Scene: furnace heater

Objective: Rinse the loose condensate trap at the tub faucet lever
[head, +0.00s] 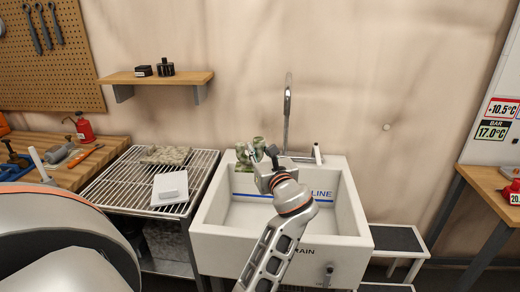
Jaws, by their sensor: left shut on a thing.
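A mottled green, lumpy piece, which looks like the condensate trap (243,157), is at the back left rim of the white tub (352,215). My left gripper (262,164) reaches over the tub from below and is shut on this piece. The fingers and wrist hide part of it. The tall grey faucet (287,105) rises behind the tub, to the right of the gripper. A short pale lever (318,154) stands upright on the back rim, right of the faucet, apart from the gripper. My right gripper is out of view.
A wire drying rack (120,180) stands left of the tub, with a mottled slab (166,155) and a white block (170,187) on it. A wooden wall shelf (155,78) is above. A low dark step (396,239) is right of the tub.

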